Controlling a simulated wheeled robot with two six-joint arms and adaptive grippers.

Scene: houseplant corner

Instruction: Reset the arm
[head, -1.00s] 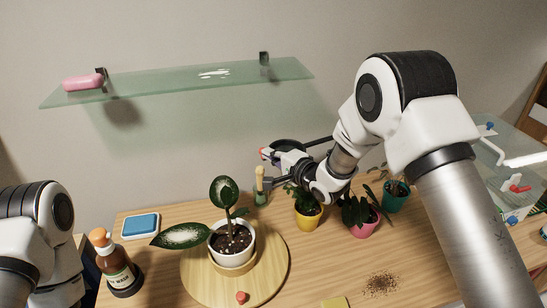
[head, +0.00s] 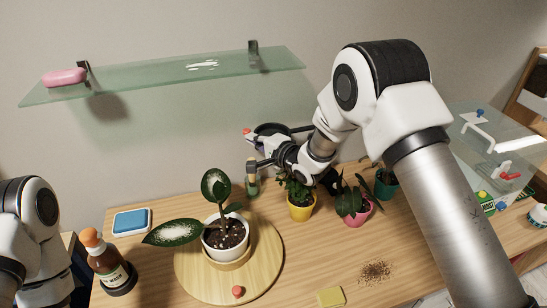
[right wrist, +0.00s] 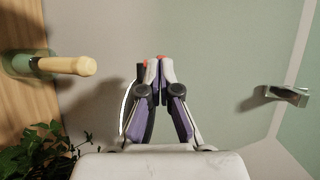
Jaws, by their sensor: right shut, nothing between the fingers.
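My right gripper (head: 249,136) is shut and empty. It is held above the back of the wooden table, near the wall and below the glass shelf. In the right wrist view its red-tipped fingers (right wrist: 157,62) meet with nothing between them. My right arm (head: 375,100) reaches in from the right, bent high over the table. Part of my left arm (head: 38,230) shows at the left edge, but its gripper is out of view.
A green holder with a wooden handle (head: 252,185) stands just below the right gripper. Potted plants (head: 301,207) stand under the right arm. A white pot (head: 226,238) sits on a round board; a brown bottle (head: 107,262) is at left. The glass shelf (head: 160,80) is above.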

